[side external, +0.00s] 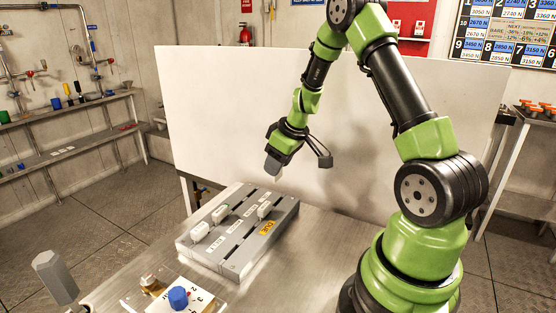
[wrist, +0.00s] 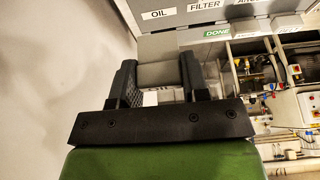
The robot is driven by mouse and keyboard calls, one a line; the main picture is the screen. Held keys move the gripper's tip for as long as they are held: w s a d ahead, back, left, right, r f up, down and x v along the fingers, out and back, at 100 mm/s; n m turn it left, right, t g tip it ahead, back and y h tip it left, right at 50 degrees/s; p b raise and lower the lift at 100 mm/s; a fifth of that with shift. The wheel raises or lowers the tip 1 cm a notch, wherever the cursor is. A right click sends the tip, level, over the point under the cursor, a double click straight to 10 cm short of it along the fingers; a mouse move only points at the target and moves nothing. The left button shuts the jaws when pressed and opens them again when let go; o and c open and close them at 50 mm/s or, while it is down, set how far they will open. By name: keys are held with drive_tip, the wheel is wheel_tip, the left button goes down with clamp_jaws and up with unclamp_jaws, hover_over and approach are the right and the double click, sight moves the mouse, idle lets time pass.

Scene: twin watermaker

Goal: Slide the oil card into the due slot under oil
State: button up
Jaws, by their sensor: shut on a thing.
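My gripper (side external: 274,163) is above the far edge of the grey slotted board (side external: 183,243), clear of it. It is shut on a plain grey piece (wrist: 158,74), which shows between the dark fingers in the wrist view. In the wrist view, an OIL label (wrist: 158,14), a FILTER label (wrist: 205,6) and a green DONE sign (wrist: 216,33) show beyond the fingers. The slot under the DUE sign cannot be made out.
A blue knob (side external: 178,297) on a numbered plate and a grey handle (side external: 55,278) stand at the front left. The metal table is clear right of the board.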

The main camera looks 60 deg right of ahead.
sight(278, 179)
drive_tip(key=shift+f, duration=2.6)
drive_tip(key=shift+f, duration=1.65)
drive_tip(key=o, duration=0.9)
drive_tip(key=v, duration=1)
